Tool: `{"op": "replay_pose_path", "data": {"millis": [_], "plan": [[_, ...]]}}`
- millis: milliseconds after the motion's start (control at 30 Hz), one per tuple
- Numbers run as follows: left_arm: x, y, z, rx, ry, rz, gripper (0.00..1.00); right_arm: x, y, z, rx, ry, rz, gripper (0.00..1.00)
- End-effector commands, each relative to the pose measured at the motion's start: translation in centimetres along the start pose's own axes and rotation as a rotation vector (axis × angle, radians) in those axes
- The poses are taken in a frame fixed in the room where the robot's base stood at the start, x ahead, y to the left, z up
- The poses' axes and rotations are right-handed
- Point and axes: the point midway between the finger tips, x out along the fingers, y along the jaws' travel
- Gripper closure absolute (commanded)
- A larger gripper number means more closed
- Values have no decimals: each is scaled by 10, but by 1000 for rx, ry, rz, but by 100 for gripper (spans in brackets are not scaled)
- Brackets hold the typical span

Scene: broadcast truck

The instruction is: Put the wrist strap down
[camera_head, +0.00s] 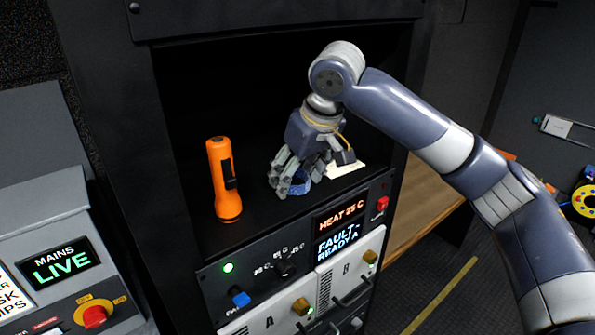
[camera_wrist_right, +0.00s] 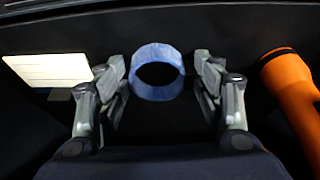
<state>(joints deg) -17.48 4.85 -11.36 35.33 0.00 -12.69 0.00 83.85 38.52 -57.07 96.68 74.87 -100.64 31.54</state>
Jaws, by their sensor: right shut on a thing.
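The wrist strap (camera_head: 299,187) is a small blue ring, held low inside the dark rack bay. In the right wrist view the strap (camera_wrist_right: 157,92) sits between the two fingers, its round opening facing the camera. My right gripper (camera_head: 291,180) reaches into the bay from the upper right and is shut on the strap; its fingers partly hide it in the head view. The strap is at or just above the shelf (camera_head: 260,208); I cannot tell whether it touches. My left gripper is not in view.
An orange torch (camera_head: 219,185) stands upright on the shelf to the left of the gripper. A pale flat card (camera_head: 347,170) lies to its right. Panels with knobs and a display (camera_head: 340,230) are below. The bay's side walls limit room.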

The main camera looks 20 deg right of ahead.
Motion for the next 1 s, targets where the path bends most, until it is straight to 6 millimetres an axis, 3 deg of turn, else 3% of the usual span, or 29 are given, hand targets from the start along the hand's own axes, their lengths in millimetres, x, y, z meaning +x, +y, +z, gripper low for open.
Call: {"op": "replay_pose_path", "data": {"millis": [100, 133, 200, 233, 700, 867, 1000], "plan": [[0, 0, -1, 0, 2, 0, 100, 2, 0, 1, 0, 0, 0, 59], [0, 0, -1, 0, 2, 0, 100, 3, 0, 1, 0, 0, 0, 37], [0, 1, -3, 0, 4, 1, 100, 2, 0, 1, 1, 1, 0, 21], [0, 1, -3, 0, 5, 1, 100, 2, 0, 1, 1, 1, 0, 19], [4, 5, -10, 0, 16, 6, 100, -5, 0, 0, 1, 3, 1, 19], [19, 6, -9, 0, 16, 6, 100, -31, 0, 0, 1, 8, 0, 19], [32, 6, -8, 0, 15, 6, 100, -64, 0, 0, 1, 7, 0, 19]]}}
